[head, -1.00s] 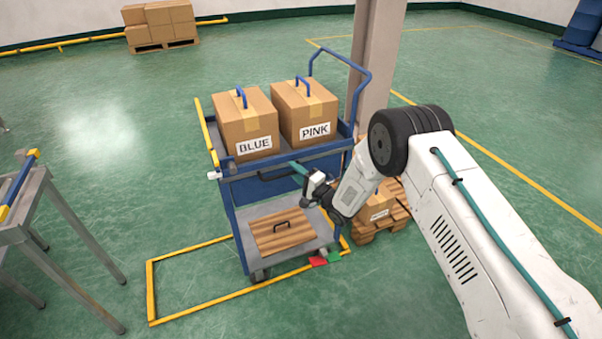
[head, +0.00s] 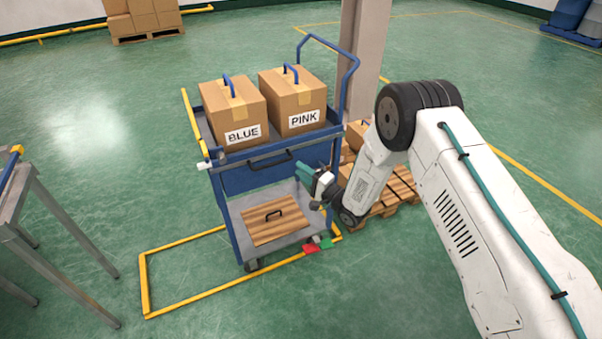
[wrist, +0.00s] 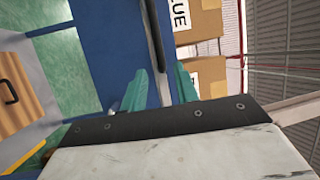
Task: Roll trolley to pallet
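The blue two-shelf trolley (head: 238,181) stands partly inside a yellow floor outline. Its top carries two cardboard boxes, marked BLUE (head: 235,108) and PINK (head: 292,98). A black handle (head: 268,161) is on its near side and shows in the wrist view (wrist: 155,38). My gripper (head: 305,174), with teal fingers, is just right of and below the handle, apart from it. In the wrist view the fingers (wrist: 161,88) are spread with nothing gripped between them. A wooden pallet (head: 398,187) with cardboard boxes is right of the trolley, partly hidden by my arm.
Red (head: 311,249) and green (head: 326,243) markers lie by the trolley's near right corner. A pillar (head: 362,55) stands behind it. A metal table (head: 50,225) is at left.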

